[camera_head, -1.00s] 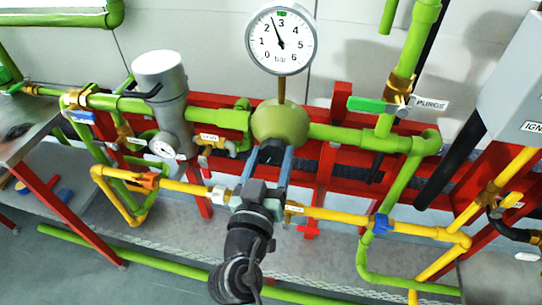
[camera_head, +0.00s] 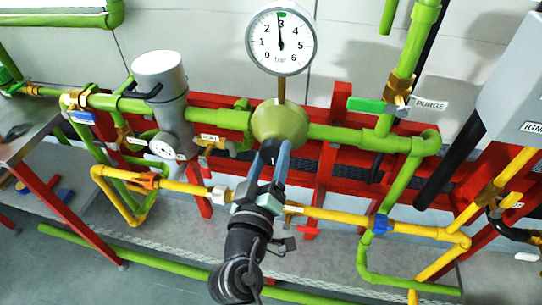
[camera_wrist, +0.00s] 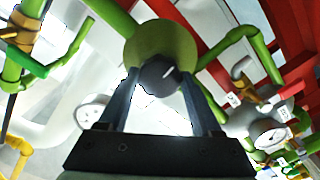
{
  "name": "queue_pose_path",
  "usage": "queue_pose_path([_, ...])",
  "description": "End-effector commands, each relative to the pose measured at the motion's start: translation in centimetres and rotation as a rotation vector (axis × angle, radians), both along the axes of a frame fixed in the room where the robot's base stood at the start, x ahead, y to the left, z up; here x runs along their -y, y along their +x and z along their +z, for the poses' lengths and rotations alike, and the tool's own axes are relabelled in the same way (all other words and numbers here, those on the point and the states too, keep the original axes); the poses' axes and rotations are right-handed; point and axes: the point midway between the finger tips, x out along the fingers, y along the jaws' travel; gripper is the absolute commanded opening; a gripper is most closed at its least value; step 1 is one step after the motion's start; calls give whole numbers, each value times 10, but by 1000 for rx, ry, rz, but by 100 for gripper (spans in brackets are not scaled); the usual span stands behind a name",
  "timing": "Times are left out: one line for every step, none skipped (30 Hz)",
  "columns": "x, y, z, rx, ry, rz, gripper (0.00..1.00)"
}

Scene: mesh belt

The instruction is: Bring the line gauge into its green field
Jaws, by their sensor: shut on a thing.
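The line gauge (camera_head: 281,39) is a round white dial marked in bar on a brass stem. Its black needle points almost straight up, near the 3, at or right beside the small green field (camera_head: 282,14) at the top rim. Below it sits a round green regulator body (camera_head: 279,122), also in the wrist view (camera_wrist: 165,42). My gripper (camera_head: 271,152) is shut on the dark knob (camera_wrist: 158,76) at the front of that body. In the wrist view one finger lies on each side of the knob, which carries a pale mark.
A grey cylinder (camera_head: 161,85) with a small dial (camera_head: 165,147) stands left of the regulator. A yellow pipe (camera_head: 340,217) passes close by my gripper. A green-handled valve (camera_head: 368,105) labelled PURGE and a grey box (camera_head: 512,85) are at right.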

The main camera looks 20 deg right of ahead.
Motion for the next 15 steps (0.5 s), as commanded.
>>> queue_pose_path([0, 0, 0, -1, 1, 0, 10])
queue_pose_path([0, 0, 0, -1, 2, 0, 69])
queue_pose_path([0, 0, -1, -1, 2, 0, 76])
queue_pose_path([0, 0, 0, -1, 2, 0, 82])
queue_pose_path([0, 0, 0, -1, 2, 0, 87])
queue_pose_path([0, 0, 0, 0, 2, 0, 94])
queue_pose_path([0, 0, 0, 1, 2, 1, 96])
queue_pose_path([0, 0, 0, 1, 2, 1, 96])
queue_pose_path([0, 0, 0, 1, 2, 1, 96])
queue_pose_path([0, 0, 0, 1, 2, 1, 96])
queue_pose_path([0, 0, 0, 1, 2, 1, 96])
queue_pose_path([0, 0, 0, 1, 2, 1, 96])
queue_pose_path([0, 0, 0, 1, 2, 0, 96])
queue_pose_path([0, 0, 0, 1, 2, 0, 96])
queue_pose_path([-1, -1, 0, 1, 2, 1, 96])
